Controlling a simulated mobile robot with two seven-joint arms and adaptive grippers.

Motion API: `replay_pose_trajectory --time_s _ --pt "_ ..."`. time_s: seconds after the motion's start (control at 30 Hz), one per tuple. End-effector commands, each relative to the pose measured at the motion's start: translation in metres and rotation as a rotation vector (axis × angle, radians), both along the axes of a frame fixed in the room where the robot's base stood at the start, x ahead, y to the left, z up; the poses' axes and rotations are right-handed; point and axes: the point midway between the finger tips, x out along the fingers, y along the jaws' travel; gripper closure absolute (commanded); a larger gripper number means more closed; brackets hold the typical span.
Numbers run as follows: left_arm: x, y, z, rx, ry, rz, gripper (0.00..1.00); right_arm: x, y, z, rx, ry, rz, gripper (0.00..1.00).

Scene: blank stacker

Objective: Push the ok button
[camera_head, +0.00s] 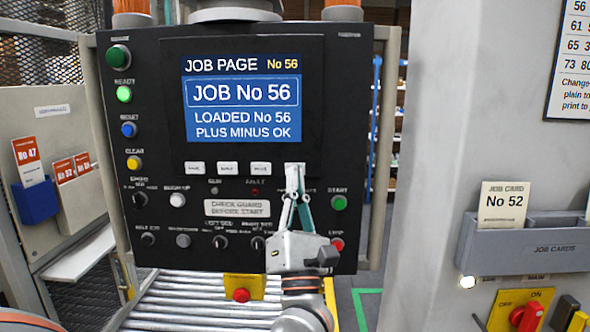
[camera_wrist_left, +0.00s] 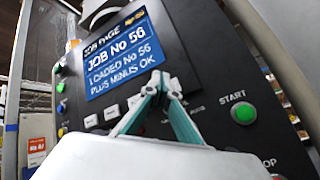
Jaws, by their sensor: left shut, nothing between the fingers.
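A black control panel (camera_head: 330,130) carries a lit screen (camera_head: 241,97) reading "JOB PAGE No 56", "JOB No 56", "LOADED No 56" and "PLUS MINUS OK". Below the screen is a row of small white buttons, three clear of my gripper: left (camera_head: 194,168), middle (camera_head: 228,168) and right (camera_head: 261,169). Their labels are too small to read. My left gripper (camera_head: 294,180) is shut and empty, its tips at the row's right end, covering whatever is there. In the left wrist view the shut tips (camera_wrist_left: 162,88) are at the panel; I cannot tell whether they touch. The ok button is not identifiable.
A green START button (camera_head: 339,203) and a red button (camera_head: 337,244) are right of my gripper. Green, blue and yellow buttons line the panel's left side. A red stop button (camera_head: 241,295) sits below. A card holder (camera_head: 520,245) with card No 52 is on the right.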

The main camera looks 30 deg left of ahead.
Motion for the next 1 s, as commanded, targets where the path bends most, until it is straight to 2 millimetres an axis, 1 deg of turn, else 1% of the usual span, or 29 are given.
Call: replay_pose_trajectory --time_s 0.4,0.5,1.0 --pt "-0.032 -0.02 0.0 0.0 0.0 -0.001 1.0 0.0 0.0 0.006 0.0 -0.001 0.0 0.24" --pt "-0.036 -0.022 0.0 -0.001 0.0 -0.001 1.0 0.0 0.0 0.006 0.0 -0.001 0.0 0.24" --pt "-0.037 -0.023 0.0 0.0 0.0 0.0 1.0 0.0 0.0 0.006 0.0 0.0 0.0 0.24"
